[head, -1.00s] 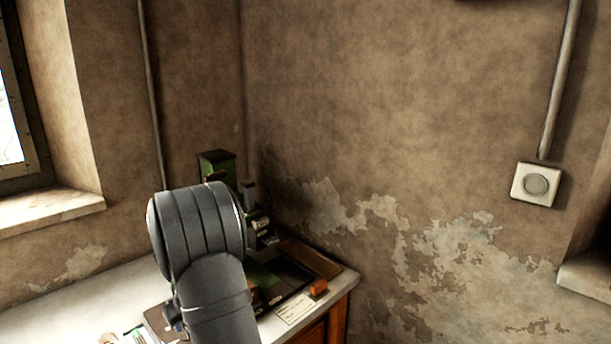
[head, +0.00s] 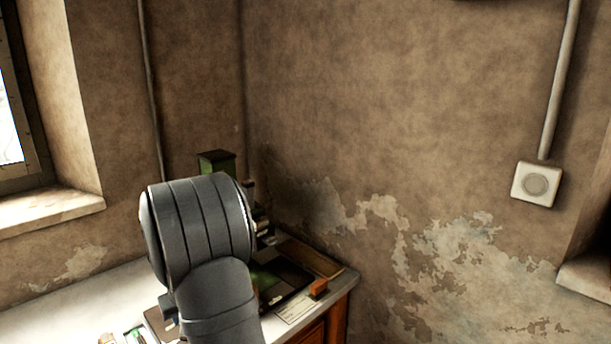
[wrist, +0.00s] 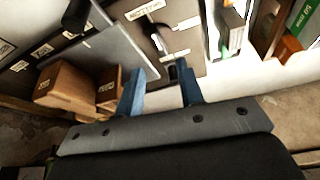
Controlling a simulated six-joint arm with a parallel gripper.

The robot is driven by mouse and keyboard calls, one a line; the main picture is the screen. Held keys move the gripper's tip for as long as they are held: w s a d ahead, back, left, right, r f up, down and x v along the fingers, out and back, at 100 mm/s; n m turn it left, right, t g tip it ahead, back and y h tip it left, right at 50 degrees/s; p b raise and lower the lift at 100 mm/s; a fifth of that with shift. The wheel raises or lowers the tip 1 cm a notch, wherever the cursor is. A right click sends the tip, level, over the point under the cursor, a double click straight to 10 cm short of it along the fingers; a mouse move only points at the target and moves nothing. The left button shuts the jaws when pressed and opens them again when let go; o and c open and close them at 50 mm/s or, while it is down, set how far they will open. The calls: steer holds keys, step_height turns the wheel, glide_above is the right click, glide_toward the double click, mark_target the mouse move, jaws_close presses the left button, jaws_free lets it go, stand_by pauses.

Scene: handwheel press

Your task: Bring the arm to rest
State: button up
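My gripper (wrist: 160,82) shows in the wrist view as two blue fingers with a clear gap between them. It is open, and I see nothing held in the gap. In the head view my grey arm hides the gripper and part of the desk. The green press (head: 217,163) stands in the far corner, mostly behind my arm; its handwheel cannot be made out.
The white desk top (head: 60,305) holds a dark tray, a paper card (head: 297,312) and a small orange-brown block (head: 319,288). In the wrist view, wooden blocks (wrist: 66,88) and a grey plate (wrist: 112,52) lie left of the fingers. Walls close in behind.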

steer(key=v, duration=0.9)
steer(key=shift+r, duration=0.3)
steer(key=shift+s+d, duration=0.1)
steer(key=o, duration=1.4)
steer(key=w+d+r+t, duration=0.1)
steer(key=d, duration=0.1)
steer(key=w+d+r+m+t, duration=0.1)
steer(key=w+d+r, duration=0.1)
steer(key=d, duration=0.1)
steer(key=w+d+r+m+t, duration=0.1)
steer(key=w+d+t, duration=0.1)
steer(key=d, duration=0.1)
steer(key=shift+w+d+r+y, duration=0.1)
steer(key=shift+w+r+y, duration=0.1)
steer(key=shift+r+y, duration=0.15)
steer(key=shift+o, duration=0.2)
steer(key=w+d+r+m+t+h, duration=0.1)
steer(key=w+d+r+m+t, duration=0.15)
steer(key=d+r+t, duration=0.65)
steer(key=w+f+g, duration=0.3)
steer(key=w+f, duration=0.2)
steer(key=w, duration=0.4)
steer(key=shift+m, duration=0.35)
steer(key=shift+s+d+f, duration=0.1)
steer(key=shift+d, duration=0.05)
